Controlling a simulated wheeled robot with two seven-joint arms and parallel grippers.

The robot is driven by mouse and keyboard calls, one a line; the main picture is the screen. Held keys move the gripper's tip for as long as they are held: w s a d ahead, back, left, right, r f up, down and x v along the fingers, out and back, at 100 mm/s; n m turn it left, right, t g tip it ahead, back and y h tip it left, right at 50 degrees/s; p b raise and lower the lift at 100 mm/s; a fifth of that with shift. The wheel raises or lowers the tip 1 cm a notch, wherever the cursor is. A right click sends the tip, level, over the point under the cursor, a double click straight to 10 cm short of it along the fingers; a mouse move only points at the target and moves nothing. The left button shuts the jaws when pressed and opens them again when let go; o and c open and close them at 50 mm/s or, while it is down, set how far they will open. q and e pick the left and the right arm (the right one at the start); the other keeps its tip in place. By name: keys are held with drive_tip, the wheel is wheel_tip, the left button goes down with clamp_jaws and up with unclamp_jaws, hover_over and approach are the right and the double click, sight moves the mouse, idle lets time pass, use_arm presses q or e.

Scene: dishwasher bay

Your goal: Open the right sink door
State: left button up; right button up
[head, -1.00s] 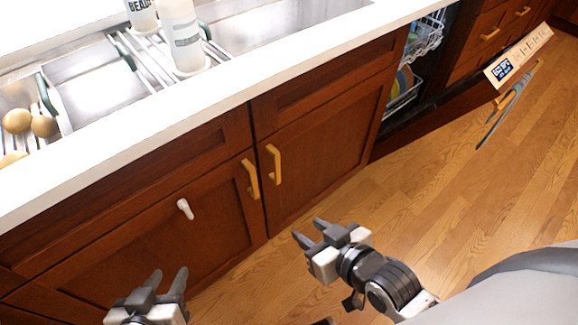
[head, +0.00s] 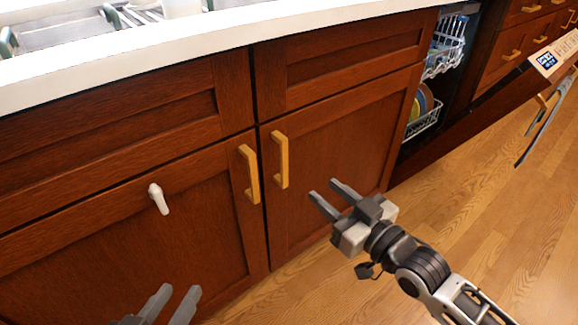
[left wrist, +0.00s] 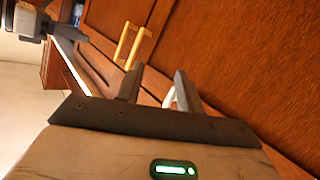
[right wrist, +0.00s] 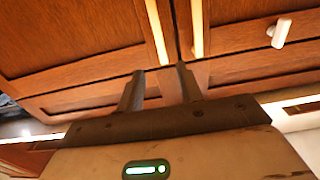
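The right sink door (head: 322,175) is dark reddish wood and closed, with a yellow vertical bar handle (head: 281,160) near its left edge. The left sink door (head: 110,240) is also closed, with a matching handle (head: 249,173) by the gap between the doors. My right gripper (head: 336,190) is open and empty, to the right of and slightly below the right door's handle, apart from it. In the right wrist view its fingers (right wrist: 160,88) point toward the doors and two yellow handles. My left gripper (head: 175,298) is open and empty, low in front of the left door.
A small white knob-like piece (head: 159,198) is on the left door. A white countertop (head: 200,42) runs above. To the right, the dishwasher is open, with racks (head: 425,122) of dishes and its door (head: 545,65) lowered. Wooden floor (head: 470,200) is clear in front.

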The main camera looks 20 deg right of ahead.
sight(285, 159)
drive_tip(key=b+x, duration=0.3)
drive_tip(key=x, duration=0.9)
drive_tip(key=shift+f, duration=0.1)
use_arm(q)
drive_tip(key=shift+w+d+r+n+t+h, duration=0.2)
drive_tip(key=shift+d+r+n+t+h, duration=0.2)
drive_tip(key=shift+d+r+n+h, duration=0.15)
use_arm(e)
drive_tip(key=shift+w+a, duration=0.1)
drive_tip(key=shift+w, duration=0.1)
clamp_jaws()
